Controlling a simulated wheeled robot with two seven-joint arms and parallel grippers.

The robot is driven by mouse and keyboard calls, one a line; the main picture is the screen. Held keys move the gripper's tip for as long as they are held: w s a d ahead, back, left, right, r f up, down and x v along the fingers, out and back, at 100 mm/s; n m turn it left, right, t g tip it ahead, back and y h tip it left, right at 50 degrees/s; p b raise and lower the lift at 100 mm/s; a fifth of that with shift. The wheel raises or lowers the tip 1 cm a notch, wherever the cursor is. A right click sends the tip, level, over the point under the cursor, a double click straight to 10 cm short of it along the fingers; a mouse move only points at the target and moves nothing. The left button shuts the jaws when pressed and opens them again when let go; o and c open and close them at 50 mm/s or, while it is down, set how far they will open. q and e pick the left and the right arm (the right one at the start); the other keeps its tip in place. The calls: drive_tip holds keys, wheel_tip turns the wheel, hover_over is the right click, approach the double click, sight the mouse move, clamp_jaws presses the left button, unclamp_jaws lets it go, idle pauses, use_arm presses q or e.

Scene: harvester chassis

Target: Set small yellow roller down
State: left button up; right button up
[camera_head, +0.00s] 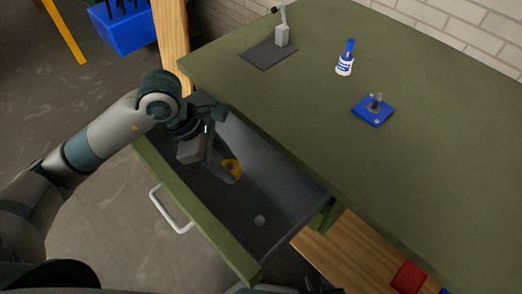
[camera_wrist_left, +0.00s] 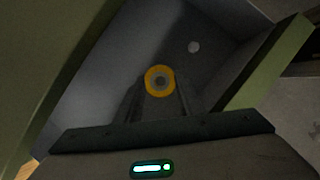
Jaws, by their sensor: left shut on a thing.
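The small yellow roller (camera_head: 233,167) is a yellow ring with a grey centre. It also shows in the left wrist view (camera_wrist_left: 159,81), between the tips of my left gripper. My left gripper (camera_head: 228,174) is shut on the roller inside the open drawer (camera_head: 278,178). The gripper partly hides the roller in the head view. I cannot tell whether the roller touches the drawer floor. My right gripper is not clearly in view.
A small pale round thing (camera_head: 260,221) lies on the drawer floor. The green table (camera_head: 300,100) carries a dark mat with a grey device (camera_head: 282,35), a white and blue bottle (camera_head: 345,62) and a blue plate (camera_head: 373,110). The drawer front has a white handle (camera_head: 172,212).

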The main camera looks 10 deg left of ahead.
use_arm(q)
wheel_tip(320, 180, down, 6)
drive_tip(key=shift+r+p, duration=0.1)
drive_tip(key=shift+p, duration=0.4)
drive_tip(key=shift+f, duration=0.2)
use_arm(e)
drive_tip(key=shift+w+a+r+t, duration=0.2)
drive_tip(key=shift+a+r+t, duration=0.15)
drive_tip(key=shift+r+t, duration=0.1)
